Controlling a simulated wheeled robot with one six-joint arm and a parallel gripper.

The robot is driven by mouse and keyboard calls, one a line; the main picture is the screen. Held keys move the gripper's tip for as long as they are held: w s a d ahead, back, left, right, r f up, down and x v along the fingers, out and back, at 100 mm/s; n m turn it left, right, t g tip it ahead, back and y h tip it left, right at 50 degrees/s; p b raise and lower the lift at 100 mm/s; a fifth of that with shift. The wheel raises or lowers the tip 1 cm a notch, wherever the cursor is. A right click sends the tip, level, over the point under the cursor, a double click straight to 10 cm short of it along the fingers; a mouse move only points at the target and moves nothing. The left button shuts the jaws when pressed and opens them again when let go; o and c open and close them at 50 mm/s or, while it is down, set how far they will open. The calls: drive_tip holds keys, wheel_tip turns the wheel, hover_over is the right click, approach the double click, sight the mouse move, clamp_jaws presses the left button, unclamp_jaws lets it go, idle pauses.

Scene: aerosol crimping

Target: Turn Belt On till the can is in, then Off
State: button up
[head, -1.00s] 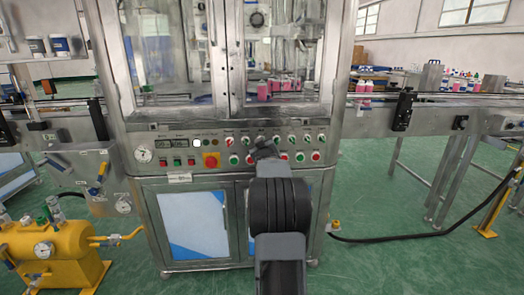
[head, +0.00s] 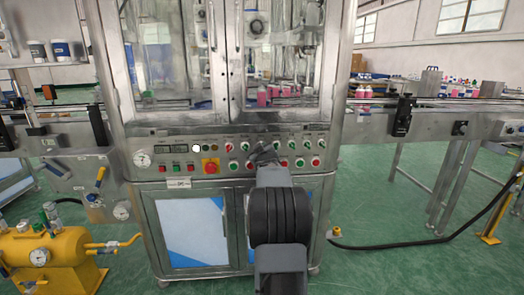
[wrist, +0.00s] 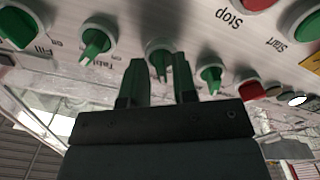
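In the wrist view my gripper (wrist: 160,78) points at the control panel, its two dark fingers on either side of a green knob (wrist: 160,50). A gap shows between the fingers and the knob's narrow grip, so it is open. The knob's label is hidden, so I cannot tell if it is the Belt knob. In the head view my gripper (head: 264,153) is at the panel (head: 225,146), and my arm hides some controls. Pink cans (head: 262,95) stand inside the glazed machine, and more pink cans (head: 364,92) stand on the conveyor (head: 455,104) at right.
Other green knobs (wrist: 97,40) sit close beside my fingers. A red button (wrist: 250,92) is to the right in the wrist view. A red stop on a yellow plate (head: 210,166) is left of my gripper. A yellow tank (head: 45,255) stands at lower left.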

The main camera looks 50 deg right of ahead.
drive_tip(key=shift+o, duration=0.7)
drive_tip(key=v, duration=1.3)
drive_tip(key=shift+s+a+p, duration=0.25)
drive_tip(key=shift+p, duration=0.2)
